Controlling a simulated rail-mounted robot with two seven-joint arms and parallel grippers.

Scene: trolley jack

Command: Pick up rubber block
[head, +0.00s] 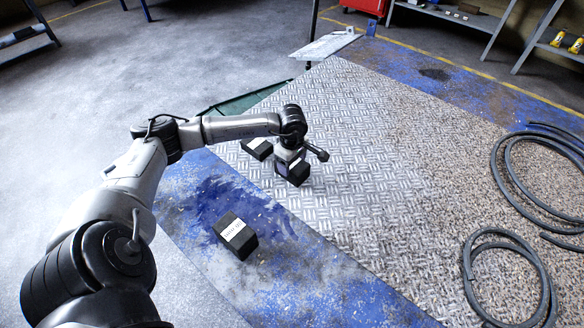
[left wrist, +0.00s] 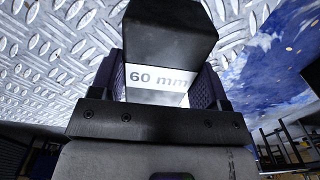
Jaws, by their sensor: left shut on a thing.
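My left gripper (head: 290,170) is shut on a black rubber block (head: 299,174), low over the metal tread plate. In the left wrist view the held block (left wrist: 170,35) sits between the two purple-padded fingers, with a white band reading "60 mm" facing the camera. I cannot tell whether it touches the plate. A second black block (head: 258,148) with a white label lies just left of the gripper, partly beside the arm. My right gripper is not in view.
Coiled black hoses (head: 508,275) lie at the right on the tread plate (head: 370,130). A shelf (head: 465,15), a red cabinet (head: 366,6) and a light flat panel (head: 325,46) are at the back. The middle of the plate is clear.

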